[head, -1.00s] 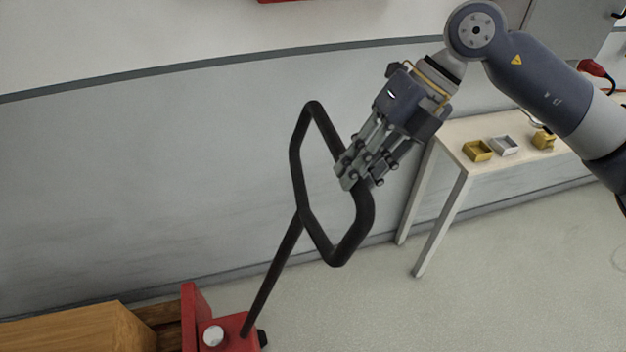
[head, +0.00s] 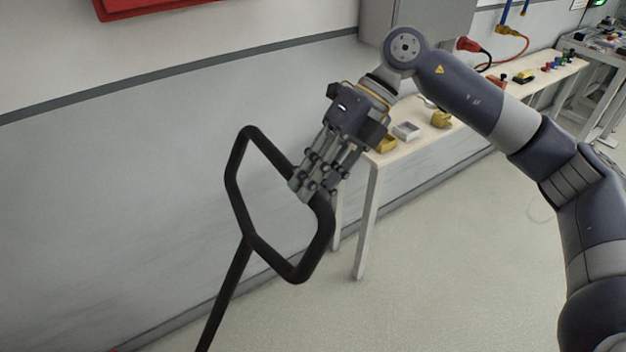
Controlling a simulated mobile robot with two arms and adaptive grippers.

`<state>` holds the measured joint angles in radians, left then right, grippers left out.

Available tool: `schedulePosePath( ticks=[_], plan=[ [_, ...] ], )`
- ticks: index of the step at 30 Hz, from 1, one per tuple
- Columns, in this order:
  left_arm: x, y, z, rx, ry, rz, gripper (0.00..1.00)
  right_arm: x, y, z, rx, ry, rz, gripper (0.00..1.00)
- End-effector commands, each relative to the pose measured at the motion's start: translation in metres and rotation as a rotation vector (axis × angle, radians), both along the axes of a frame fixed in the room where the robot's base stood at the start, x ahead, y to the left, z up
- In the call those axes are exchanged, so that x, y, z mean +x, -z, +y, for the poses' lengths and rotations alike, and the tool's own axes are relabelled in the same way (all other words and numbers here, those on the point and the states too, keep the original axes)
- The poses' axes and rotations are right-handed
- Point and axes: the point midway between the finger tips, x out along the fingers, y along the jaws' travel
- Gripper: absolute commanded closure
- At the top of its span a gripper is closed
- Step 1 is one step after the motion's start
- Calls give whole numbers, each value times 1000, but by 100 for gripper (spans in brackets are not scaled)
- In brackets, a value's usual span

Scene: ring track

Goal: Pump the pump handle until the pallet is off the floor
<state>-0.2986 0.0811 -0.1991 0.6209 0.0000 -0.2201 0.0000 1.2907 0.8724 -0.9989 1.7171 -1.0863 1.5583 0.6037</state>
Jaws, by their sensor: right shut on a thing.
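The black pump handle (head: 236,208) is a six-sided loop on a long bar that slants down to the bottom edge of the head view. My right gripper (head: 308,193) is shut on the right side of the loop, near its upper right corner. The handle stands tilted in front of the wall. The red pump body, the pallet and its contact with the floor are out of the picture now. My left gripper does not show.
A pale wooden table (head: 405,152) with small yellow and grey bins stands behind my right arm. A grey cabinet (head: 415,18) hangs on the wall (head: 110,190). The floor (head: 450,250) right of the handle is clear.

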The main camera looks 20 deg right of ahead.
Motion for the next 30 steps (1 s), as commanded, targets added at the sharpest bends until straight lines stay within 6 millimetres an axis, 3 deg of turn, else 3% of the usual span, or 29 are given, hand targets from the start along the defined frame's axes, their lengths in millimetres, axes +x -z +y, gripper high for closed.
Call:
schedulePosePath(
  ticks=[1, 2, 4, 5, 17, 30],
  plan=[
    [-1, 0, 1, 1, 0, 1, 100, -1, 3, -1, -5, 0, 4, 100],
    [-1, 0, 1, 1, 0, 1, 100, -1, 3, 0, -5, 0, 4, 75],
    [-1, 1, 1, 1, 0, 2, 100, 0, 3, 0, -5, 0, 4, 59],
    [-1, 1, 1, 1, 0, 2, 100, 0, 3, 0, -5, 0, 4, 57],
    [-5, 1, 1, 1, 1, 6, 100, 2, -3, -5, -4, 4, 0, 57],
    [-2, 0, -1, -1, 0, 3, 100, 17, -68, -56, -2, 2, 0, 57]
  ],
)
